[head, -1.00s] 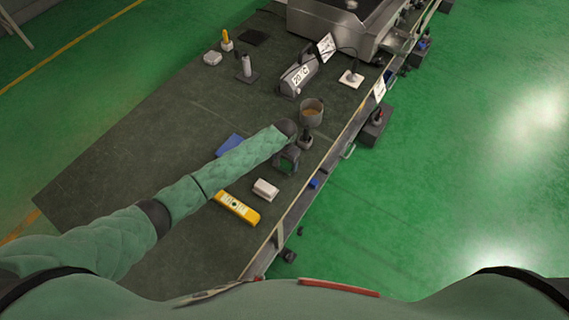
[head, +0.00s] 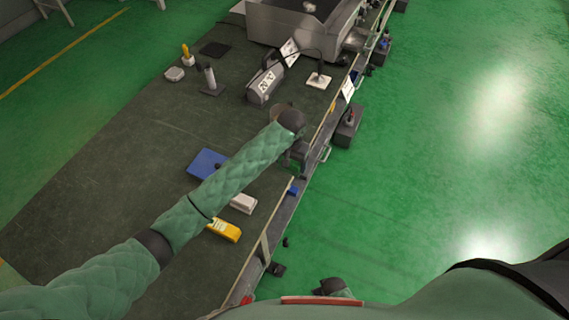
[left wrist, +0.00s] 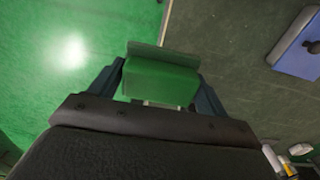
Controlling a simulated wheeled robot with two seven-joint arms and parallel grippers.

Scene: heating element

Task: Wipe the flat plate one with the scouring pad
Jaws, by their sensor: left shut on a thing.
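The scouring pad (left wrist: 160,80) is a green block between the fingers of my left gripper (left wrist: 162,88) in the left wrist view. My left gripper also shows in the head view (head: 297,160), near the right edge of the dark table, with a bit of green below it. It is shut on the pad. A flat blue plate with a dark knob (head: 206,162) lies on the table left of my forearm. It also shows at the upper right of the left wrist view (left wrist: 300,48), apart from the pad. I cannot tell if it is flat plate one.
A white block (head: 243,203) and a yellow device (head: 225,230) lie beside my forearm. A grey cylinder device (head: 265,82), a white square plate with a rod (head: 319,80) and a large metal box (head: 300,25) stand farther back. The table's left part is clear.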

